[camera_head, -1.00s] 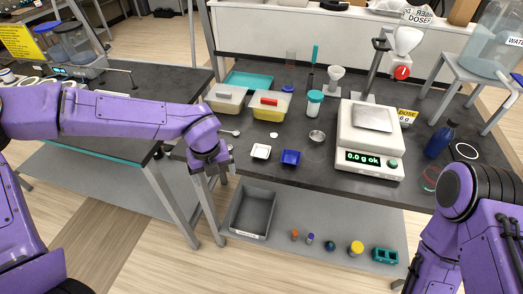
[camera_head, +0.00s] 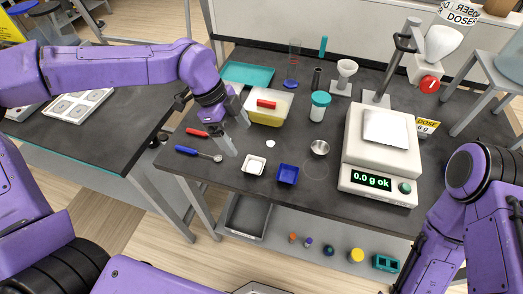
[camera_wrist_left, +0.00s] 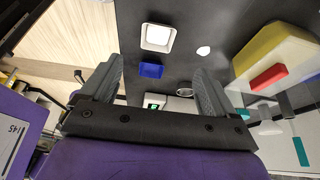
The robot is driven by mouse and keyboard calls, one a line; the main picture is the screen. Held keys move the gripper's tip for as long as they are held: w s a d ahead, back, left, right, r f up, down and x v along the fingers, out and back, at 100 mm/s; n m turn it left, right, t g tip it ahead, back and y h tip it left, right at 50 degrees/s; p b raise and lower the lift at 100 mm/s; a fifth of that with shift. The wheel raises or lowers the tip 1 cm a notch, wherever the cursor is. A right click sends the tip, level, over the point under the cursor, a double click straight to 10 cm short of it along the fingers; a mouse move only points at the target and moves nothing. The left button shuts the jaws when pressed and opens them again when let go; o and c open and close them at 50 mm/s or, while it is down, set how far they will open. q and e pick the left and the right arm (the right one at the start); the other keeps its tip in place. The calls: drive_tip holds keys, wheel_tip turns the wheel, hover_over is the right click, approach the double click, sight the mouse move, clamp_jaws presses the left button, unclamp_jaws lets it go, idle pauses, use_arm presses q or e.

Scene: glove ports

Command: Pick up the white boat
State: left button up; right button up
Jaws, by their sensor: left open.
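The white boat (camera_head: 253,165) is a small square weighing dish on the dark bench, left of a blue dish (camera_head: 287,175). It also shows in the left wrist view (camera_wrist_left: 158,38), ahead of the fingers, with the blue dish (camera_wrist_left: 151,70) beside it. My left gripper (camera_head: 236,137) is open and empty, above the bench and up-left of the white boat, not touching it. In the left wrist view its two fingers (camera_wrist_left: 154,88) are spread wide. My right arm shows at the right edge, but its fingertips cannot be made out.
A balance (camera_head: 381,150) reading 0.0 g stands to the right. A yellow tub with a red-handled lid (camera_head: 266,117) is behind the gripper. A red-handled tool, a blue-handled spoon (camera_head: 200,152), a metal cup (camera_head: 320,148) and a teal-capped jar (camera_head: 319,106) are nearby. The bench's front edge is close.

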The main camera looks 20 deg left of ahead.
sight(255, 167)
use_arm(q)
drive_tip(key=p+x, duration=0.1)
drive_tip(key=x, duration=0.2)
drive_tip(key=p+x, duration=0.1)
drive_tip(key=x, duration=0.3)
drive_tip(key=p+x, duration=0.1)
drive_tip(key=x, duration=0.2)
drive_tip(key=shift+s+a+f, duration=0.2)
drive_tip(key=shift+f, duration=0.05)
drive_tip(key=c, duration=1.3)
